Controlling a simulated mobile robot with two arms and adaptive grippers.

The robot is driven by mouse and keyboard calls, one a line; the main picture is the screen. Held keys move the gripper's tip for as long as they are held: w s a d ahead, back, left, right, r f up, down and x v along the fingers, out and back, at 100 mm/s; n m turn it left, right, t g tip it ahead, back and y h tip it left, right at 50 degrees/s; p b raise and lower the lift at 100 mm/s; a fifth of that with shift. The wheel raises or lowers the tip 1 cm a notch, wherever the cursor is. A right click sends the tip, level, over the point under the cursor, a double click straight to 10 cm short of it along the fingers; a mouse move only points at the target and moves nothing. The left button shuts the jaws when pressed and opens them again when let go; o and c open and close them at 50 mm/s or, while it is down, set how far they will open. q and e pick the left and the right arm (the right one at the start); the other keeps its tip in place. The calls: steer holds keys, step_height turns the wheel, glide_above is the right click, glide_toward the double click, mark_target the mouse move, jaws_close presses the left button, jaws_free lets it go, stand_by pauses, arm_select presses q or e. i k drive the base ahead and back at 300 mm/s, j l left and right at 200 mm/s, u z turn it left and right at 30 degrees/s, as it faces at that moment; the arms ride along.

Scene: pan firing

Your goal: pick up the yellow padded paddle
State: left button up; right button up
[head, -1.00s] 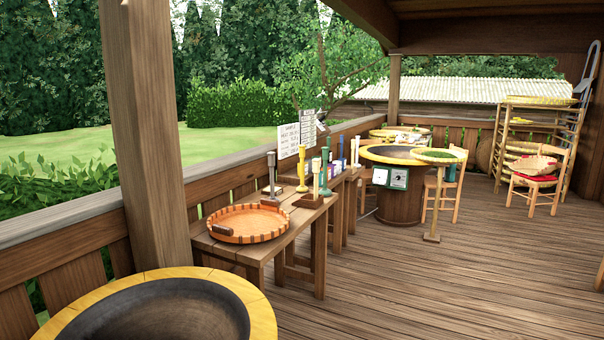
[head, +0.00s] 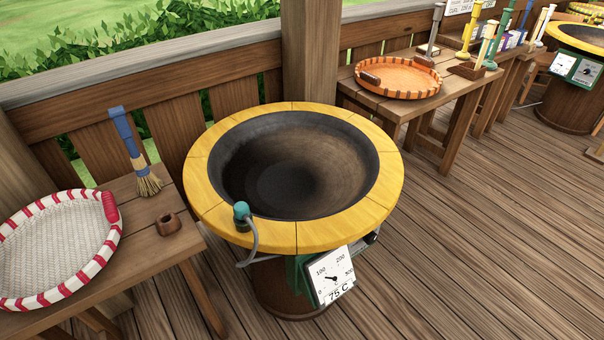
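A yellow upright tool (head: 467,36), which looks like the yellow padded paddle, stands on the wooden table (head: 445,98) at the upper right. It is small at this distance, so its padding cannot be made out. A grey upright tool (head: 433,30) stands to its left. A cream one on a brown base (head: 487,46) and a green one (head: 502,34) stand to its right. Neither of my grippers is in view.
A large dark pan with a yellow rim (head: 295,240) and a dial showing 75 C (head: 331,278) fills the middle. An orange tray (head: 398,77) is beyond it. A red-and-white basket (head: 60,250) and brush (head: 130,150) are left. The floor at right is clear.

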mark_target(462, 55)
steer(key=i+l, duration=0.2)
steer(key=l, duration=0.2)
steer(key=i+l+u, duration=0.1)
steer(key=l, duration=0.25)
steer(key=i+l, duration=0.25)
steer(key=l, duration=0.15)
steer(key=i+l+u, duration=0.15)
steer(key=l, duration=0.25)
steer(key=i+l, duration=0.2)
steer(key=l, duration=0.2)
steer(key=i+l+u, duration=0.1)
steer(key=l, duration=0.3)
steer(key=i+l, duration=0.2)
steer(key=l, duration=0.25)
steer(key=i+l+u, duration=0.1)
steer(key=l, duration=0.3)
steer(key=i, duration=0.05)
